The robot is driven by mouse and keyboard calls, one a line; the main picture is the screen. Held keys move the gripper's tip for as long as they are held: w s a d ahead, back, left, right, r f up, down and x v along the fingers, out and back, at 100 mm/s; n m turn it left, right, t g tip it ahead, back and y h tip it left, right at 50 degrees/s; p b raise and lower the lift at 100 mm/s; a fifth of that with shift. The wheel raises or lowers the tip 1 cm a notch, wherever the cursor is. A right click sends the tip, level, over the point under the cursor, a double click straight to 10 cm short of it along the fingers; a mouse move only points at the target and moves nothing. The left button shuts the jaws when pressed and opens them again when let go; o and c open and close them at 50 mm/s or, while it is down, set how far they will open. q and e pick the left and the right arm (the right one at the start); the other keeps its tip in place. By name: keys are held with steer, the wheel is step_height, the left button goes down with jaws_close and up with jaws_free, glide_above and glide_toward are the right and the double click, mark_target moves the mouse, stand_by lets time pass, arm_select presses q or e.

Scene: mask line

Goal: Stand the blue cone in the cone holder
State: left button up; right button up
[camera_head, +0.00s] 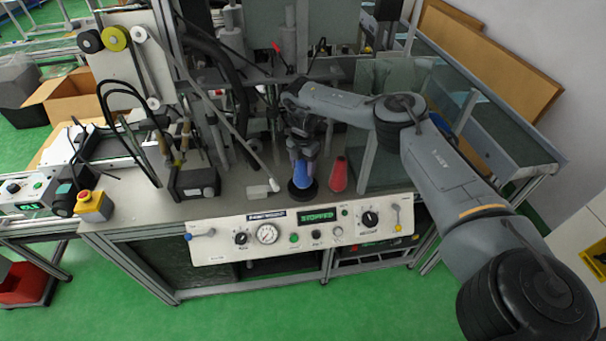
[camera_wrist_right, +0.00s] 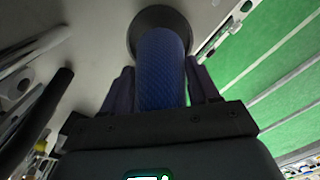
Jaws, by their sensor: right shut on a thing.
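The blue cone (camera_head: 302,172) is upright in the head view, its lower end at the black round cone holder (camera_head: 302,190) on the machine's table. My right gripper (camera_head: 304,153) is shut on the cone from above. In the right wrist view the blue cone (camera_wrist_right: 161,70) runs between the two fingers of my right gripper (camera_wrist_right: 161,88), and its far end meets the dark disc of the holder (camera_wrist_right: 160,16). I cannot tell whether the cone is fully seated. My left gripper does not show.
A red cone (camera_head: 338,174) stands close to the right of the holder. A small white block (camera_head: 262,190) lies to the left. The control panel (camera_head: 300,236) runs along the table's front edge. A glass guard (camera_head: 385,150) stands at the right.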

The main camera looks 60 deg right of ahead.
mark_target(303, 172)
steer(key=shift+f, duration=1.85)
steer(key=shift+f, duration=0.15)
steer(key=o, duration=1.2)
